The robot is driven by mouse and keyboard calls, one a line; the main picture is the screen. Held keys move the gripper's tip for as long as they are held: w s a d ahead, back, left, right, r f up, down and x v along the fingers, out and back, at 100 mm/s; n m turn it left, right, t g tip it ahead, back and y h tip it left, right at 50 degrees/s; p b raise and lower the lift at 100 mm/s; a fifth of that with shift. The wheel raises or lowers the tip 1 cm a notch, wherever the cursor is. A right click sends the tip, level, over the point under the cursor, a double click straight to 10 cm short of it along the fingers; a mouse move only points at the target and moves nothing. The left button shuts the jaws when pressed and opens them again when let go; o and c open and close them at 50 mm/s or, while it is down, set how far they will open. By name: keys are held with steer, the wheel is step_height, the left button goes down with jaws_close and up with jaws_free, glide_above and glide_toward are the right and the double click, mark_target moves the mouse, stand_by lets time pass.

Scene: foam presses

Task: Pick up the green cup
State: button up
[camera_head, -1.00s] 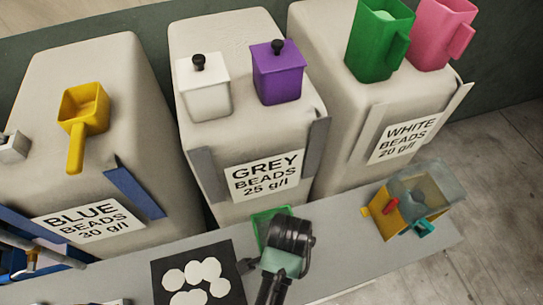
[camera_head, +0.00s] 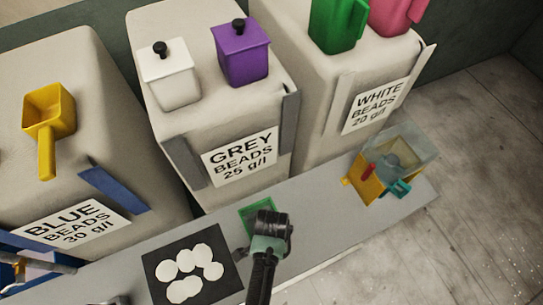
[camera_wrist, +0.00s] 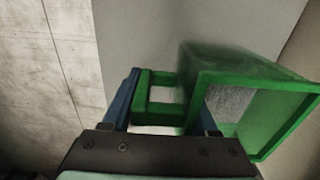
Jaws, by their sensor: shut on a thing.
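The green cup (camera_head: 254,208) is a square open vessel at the bench's back edge, in front of the grey beads bin. In the head view my gripper (camera_head: 266,226) covers much of it. In the wrist view the cup (camera_wrist: 240,75) lies to the right with its open mouth facing me and a grey grainy surface inside. Its handle (camera_wrist: 143,100) is between the two blue fingers of my gripper (camera_wrist: 168,108), which is shut on it. I cannot tell whether the cup touches the bench. A second green vessel (camera_head: 335,25) stands on the white beads bin.
A black mat with white discs (camera_head: 190,268) lies left of my gripper. A clear-topped yellow box (camera_head: 375,185) stands at the bench's right end. White (camera_head: 173,80) and purple (camera_head: 241,55) lidded pots and a yellow scoop (camera_head: 47,112) sit on the bins. Bare grey bench (camera_head: 315,205) lies between.

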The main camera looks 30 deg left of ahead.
steer(key=shift+f, duration=0.1)
steer(key=o, duration=1.4)
step_height(320, 180, up, 12)
steer(key=shift+r, duration=0.15)
